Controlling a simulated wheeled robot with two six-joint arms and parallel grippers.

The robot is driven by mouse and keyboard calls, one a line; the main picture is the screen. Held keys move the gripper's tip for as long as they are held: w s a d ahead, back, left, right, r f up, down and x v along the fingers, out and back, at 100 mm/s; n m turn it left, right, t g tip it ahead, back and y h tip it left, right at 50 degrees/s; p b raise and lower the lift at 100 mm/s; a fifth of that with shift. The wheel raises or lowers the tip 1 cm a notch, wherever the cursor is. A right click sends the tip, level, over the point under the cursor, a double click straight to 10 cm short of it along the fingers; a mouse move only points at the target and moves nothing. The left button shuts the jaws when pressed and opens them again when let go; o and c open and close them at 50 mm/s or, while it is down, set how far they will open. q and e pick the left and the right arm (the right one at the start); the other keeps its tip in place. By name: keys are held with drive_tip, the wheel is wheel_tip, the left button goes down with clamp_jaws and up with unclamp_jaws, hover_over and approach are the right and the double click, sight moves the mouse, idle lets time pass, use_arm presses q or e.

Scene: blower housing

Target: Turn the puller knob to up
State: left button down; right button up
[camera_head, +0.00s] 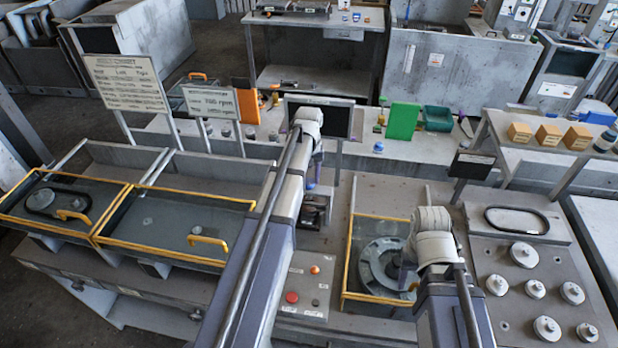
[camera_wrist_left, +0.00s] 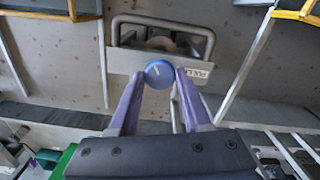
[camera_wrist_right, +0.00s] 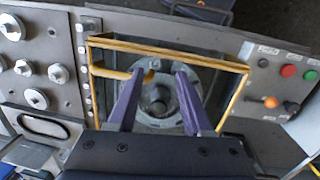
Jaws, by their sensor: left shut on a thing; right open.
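The puller knob (camera_wrist_left: 158,72) is a round blue knob with a short pale mark on its face. It sits on a grey plate labelled PULL (camera_wrist_left: 197,73), partly cut off from sight. My left gripper (camera_wrist_left: 160,80) has its purple fingers shut on the knob's two sides. In the head view a bit of blue shows by the puller (camera_head: 316,208), mostly hidden by my left arm. My right gripper (camera_wrist_right: 161,75) is open and empty, above a round flanged housing part (camera_wrist_right: 158,105) inside a yellow-framed bay.
A button panel (camera_head: 304,285) with a red button lies in front of the puller. A yellow-framed guard (camera_wrist_right: 168,50) surrounds the bay under my right gripper. A panel with several round knobs (camera_head: 534,289) is at right. Yellow-edged covers (camera_head: 180,215) lie at left.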

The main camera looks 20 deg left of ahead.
use_arm(q)
drive_tip(key=n, duration=2.2)
drive_tip(key=shift+n, duration=0.4)
drive_tip(key=n, duration=0.3)
drive_tip(key=shift+n, duration=2.1)
